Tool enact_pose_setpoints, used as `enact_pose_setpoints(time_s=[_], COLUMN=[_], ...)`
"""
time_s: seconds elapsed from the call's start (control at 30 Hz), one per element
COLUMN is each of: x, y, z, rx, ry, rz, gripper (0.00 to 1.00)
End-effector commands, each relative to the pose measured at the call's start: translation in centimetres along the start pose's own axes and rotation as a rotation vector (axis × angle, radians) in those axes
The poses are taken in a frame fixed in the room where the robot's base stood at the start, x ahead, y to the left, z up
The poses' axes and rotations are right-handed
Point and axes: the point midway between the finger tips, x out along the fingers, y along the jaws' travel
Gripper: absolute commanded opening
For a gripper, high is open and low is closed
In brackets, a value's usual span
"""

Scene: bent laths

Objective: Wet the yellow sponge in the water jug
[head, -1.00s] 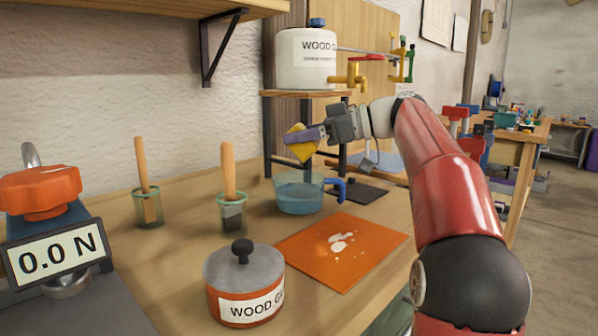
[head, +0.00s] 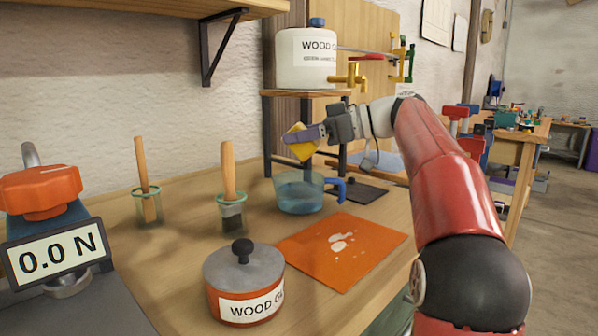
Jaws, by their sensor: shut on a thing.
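The yellow sponge (head: 301,146) is held up in the air in the head view, above the water jug.
An orange sheet with white blobs (head: 342,250) lies in front of the jug. Two brush pots (head: 148,207) (head: 232,214) stand to its left. A wood glue pot (head: 244,283) sits at the front. A white glue tank (head: 306,60) stands on a raised stand (head: 305,93) behind.

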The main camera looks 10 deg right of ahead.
Motion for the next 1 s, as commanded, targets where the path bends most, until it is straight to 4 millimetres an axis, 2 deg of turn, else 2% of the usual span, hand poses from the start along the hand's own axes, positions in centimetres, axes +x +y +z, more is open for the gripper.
enact_pose_setpoints(time_s=[0.53,1.0], x=[-0.1,-0.9], y=[0.0,0.0], z=[-0.2,-4.0], rx=[0.000,0.000], ry=[0.000,0.000], rz=[0.000,0.000], gripper=[0.07,0.07])
